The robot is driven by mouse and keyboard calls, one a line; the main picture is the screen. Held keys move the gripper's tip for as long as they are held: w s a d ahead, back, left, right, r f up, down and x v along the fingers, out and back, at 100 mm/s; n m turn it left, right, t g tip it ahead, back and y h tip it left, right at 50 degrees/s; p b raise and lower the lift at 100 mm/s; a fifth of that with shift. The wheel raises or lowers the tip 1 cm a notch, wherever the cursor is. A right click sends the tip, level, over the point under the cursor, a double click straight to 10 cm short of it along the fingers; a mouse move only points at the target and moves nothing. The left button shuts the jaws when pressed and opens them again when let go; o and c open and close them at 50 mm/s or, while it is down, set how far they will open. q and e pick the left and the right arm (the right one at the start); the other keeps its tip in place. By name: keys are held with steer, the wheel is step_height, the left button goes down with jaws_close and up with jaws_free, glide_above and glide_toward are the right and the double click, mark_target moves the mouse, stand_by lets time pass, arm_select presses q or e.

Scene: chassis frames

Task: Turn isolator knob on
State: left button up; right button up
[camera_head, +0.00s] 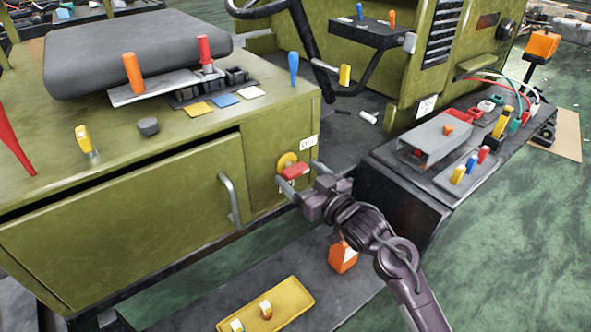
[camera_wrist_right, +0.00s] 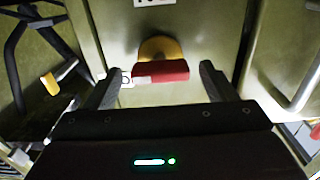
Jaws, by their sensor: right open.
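The isolator knob (camera_head: 295,171) has a red bar handle on a round yellow base (camera_head: 286,160), on the green chassis side panel under a small white label (camera_head: 308,142). In the right wrist view the red handle (camera_wrist_right: 161,71) lies roughly horizontal, with the yellow base (camera_wrist_right: 160,48) behind it. My right gripper (camera_head: 299,178) is open in front of the knob. In the right wrist view its two fingers (camera_wrist_right: 158,84) stand on either side of the red handle, with a gap at each end. My left gripper is not in view.
A metal door handle (camera_head: 229,199) is just left of the knob on the cabinet door. A yellow tray (camera_head: 268,306) and an orange box (camera_head: 343,255) are on the low step below. A black side box with levers (camera_head: 425,170) stands to the right.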

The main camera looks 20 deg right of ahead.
steer(key=shift+x, duration=1.05)
steer(key=shift+c, duration=0.2)
